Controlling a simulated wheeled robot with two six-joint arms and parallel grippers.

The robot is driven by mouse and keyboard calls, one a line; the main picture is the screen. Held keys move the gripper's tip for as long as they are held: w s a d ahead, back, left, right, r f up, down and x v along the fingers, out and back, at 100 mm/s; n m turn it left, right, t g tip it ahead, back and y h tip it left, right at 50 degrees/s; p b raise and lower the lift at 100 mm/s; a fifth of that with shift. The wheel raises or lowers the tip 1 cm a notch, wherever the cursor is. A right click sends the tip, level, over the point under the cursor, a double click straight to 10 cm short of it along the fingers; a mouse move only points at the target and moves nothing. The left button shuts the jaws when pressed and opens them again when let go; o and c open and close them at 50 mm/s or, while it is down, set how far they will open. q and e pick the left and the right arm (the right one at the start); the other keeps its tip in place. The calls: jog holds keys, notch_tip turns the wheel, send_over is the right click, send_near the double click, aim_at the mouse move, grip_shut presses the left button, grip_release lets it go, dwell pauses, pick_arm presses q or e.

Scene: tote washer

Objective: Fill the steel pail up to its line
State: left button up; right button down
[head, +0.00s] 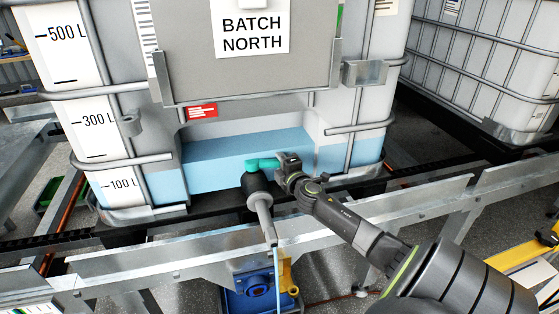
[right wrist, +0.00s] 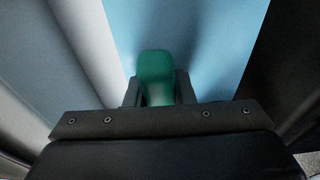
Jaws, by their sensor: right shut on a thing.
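My right gripper (head: 284,170) is shut on the teal valve handle (head: 262,164) at the foot of the tote. In the right wrist view the handle (right wrist: 155,75) sits between the two fingers of the gripper (right wrist: 158,90). The dark valve body and grey spout (head: 260,208) point down over the rail. A thin pale-blue stream (head: 277,275) falls from the spout tip and leaves the bottom of the picture. I cannot make out the steel pail or its line in either view. My left gripper is not in view.
The tote (head: 160,190) holds blue liquid, is marked in litres and bears a BATCH NORTH sign (head: 252,27). A steel rail (head: 160,265) runs across in front. Below it are a blue unit (head: 240,297) and a yellow part (head: 288,277). Another caged tote (head: 490,60) stands at right.

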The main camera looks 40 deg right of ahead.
pick_arm(q)
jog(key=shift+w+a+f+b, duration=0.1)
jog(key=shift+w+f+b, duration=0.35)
jog(key=shift+b, duration=0.3)
pick_arm(e)
jog(key=n+y, duration=0.1)
jog(key=w+n+y, duration=0.1)
jog(key=y, duration=0.1)
jog(key=n+t+y, duration=0.1)
jog(key=shift+w+d, duration=0.4)
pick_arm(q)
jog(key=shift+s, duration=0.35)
pick_arm(e)
jog(key=shift+y, duration=0.3)
jog(key=c, duration=1.2)
grip_release()
jog(key=shift+c, duration=0.2)
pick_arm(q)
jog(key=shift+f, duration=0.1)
